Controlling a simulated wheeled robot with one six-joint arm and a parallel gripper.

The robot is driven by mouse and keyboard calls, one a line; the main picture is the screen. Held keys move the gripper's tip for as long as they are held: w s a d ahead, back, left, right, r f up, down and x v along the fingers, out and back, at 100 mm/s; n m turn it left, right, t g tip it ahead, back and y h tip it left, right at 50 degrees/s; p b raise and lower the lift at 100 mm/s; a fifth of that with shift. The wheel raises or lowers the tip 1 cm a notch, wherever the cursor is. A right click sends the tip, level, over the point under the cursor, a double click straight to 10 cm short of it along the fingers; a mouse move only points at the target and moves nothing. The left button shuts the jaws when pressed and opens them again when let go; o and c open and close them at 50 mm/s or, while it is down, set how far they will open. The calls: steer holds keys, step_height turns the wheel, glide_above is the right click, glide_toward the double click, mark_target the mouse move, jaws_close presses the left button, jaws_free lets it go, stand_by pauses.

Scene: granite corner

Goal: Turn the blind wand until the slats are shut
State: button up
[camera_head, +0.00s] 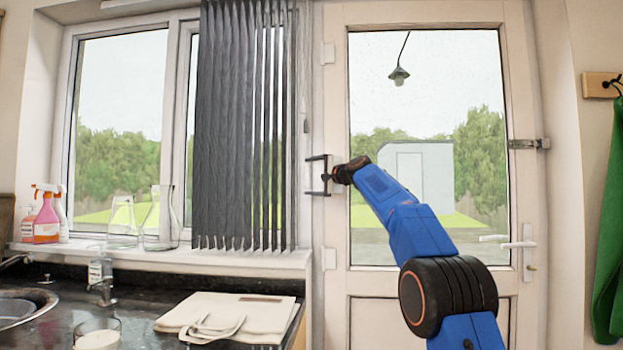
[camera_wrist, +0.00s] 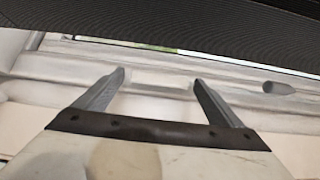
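The vertical blind (camera_head: 228,125) hangs over the right part of the window, its slats dark grey. Its left slats overlap, while bright gaps show between the right ones. It fills the top of the wrist view (camera_wrist: 190,30). My gripper (camera_head: 308,175) is open, fingers pointing left, below that tip and right of the blind. In the wrist view nothing is between the fingertips (camera_wrist: 159,77).
A white glazed door (camera_head: 430,281) with a lever handle (camera_head: 525,243) stands behind my arm. The sill (camera_head: 180,257) holds spray bottles (camera_head: 47,220) and glass vessels (camera_head: 160,220). Below are a tap (camera_head: 102,280), a sink and a folded cloth (camera_head: 222,315). A green cloth (camera_head: 608,240) hangs right.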

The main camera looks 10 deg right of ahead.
steer(key=c, duration=0.8)
steer(key=shift+a+h, duration=0.15)
steer(key=shift+h, duration=0.15)
steer(key=shift+s+a+m+t+h, duration=0.1)
steer(key=shift+m+t+h, duration=0.2)
steer(key=shift+m+h, duration=0.15)
steer(key=shift+a+f+m+t+h, duration=0.15)
steer(key=shift+m+t+h, duration=0.25)
steer(key=shift+m+h, duration=0.75)
steer(key=shift+f+m+h, duration=0.2)
steer(key=shift+m+h, duration=0.1)
steer(key=shift+h, duration=0.7)
steer(key=shift+a+r+m+h, duration=0.1)
steer(key=shift+m+h, duration=0.2)
steer(key=shift+h, duration=0.1)
steer(key=shift+t, duration=0.3)
